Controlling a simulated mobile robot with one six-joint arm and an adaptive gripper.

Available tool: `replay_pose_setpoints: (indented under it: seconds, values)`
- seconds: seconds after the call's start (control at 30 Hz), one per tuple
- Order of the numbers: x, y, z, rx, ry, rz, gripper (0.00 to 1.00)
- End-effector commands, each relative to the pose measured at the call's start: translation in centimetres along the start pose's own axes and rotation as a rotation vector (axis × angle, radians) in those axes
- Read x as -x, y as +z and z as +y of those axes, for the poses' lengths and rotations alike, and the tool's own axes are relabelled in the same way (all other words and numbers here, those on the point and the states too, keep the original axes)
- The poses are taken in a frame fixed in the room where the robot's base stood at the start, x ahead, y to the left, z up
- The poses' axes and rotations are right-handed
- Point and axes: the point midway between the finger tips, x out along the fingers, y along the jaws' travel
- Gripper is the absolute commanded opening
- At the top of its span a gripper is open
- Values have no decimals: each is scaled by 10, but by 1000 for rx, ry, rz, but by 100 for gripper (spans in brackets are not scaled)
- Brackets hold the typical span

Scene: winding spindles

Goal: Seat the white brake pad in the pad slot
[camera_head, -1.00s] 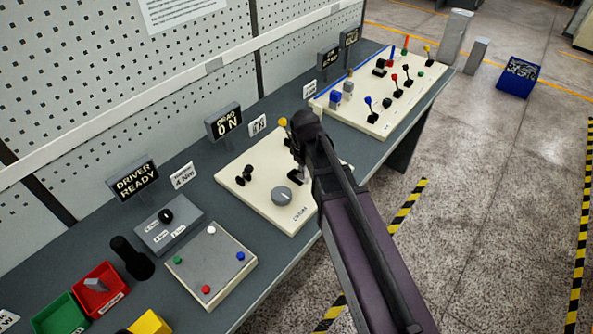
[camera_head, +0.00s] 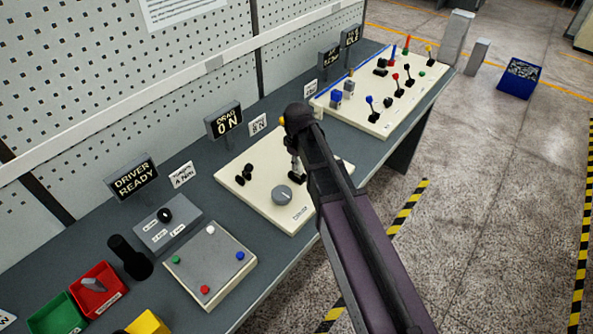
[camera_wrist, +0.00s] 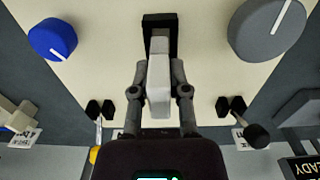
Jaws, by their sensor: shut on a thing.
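The white brake pad (camera_wrist: 159,92) is between the two fingers of my gripper (camera_wrist: 160,75) in the wrist view. My gripper is shut on it. The black pad slot (camera_wrist: 160,20) shows at the top of the wrist view, beyond the fingertips, with the greyer far end of the pad lined up with it. I cannot tell whether the pad is inside the slot or only above it. In the head view my gripper (camera_head: 294,160) points down over the black slot (camera_head: 297,179) on the cream panel (camera_head: 262,204); my arm hides part of this.
A grey knob (camera_wrist: 267,28) and a blue knob (camera_wrist: 52,38) flank the slot in the wrist view. Small black levers (camera_wrist: 245,122) stand nearby. The drag display (camera_head: 224,120) reads ON. Another panel (camera_head: 385,105) with levers stands farther along the bench.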

Motion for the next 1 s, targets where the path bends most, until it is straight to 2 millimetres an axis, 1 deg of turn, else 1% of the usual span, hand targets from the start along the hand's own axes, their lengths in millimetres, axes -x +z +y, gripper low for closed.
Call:
replay_pose_setpoints:
  seconds: [0.03, 0.27, 0.7, 0.87, 0.9, 0.97, 1.0]
  values:
    - [-10, 0, 0, 0, 0, 0, 0]
    - [-25, 1, 0, -1, 0, 0, 0]
    - [-26, 1, 0, -2, 0, 0, 0]
    - [-30, 1, 0, -2, 0, 0, 0]
    - [-30, 1, 0, -2, 0, 0, 27]
    - [-29, 1, 1, -2, 0, 0, 45]
    - [-29, 1, 1, -2, 0, 0, 56]
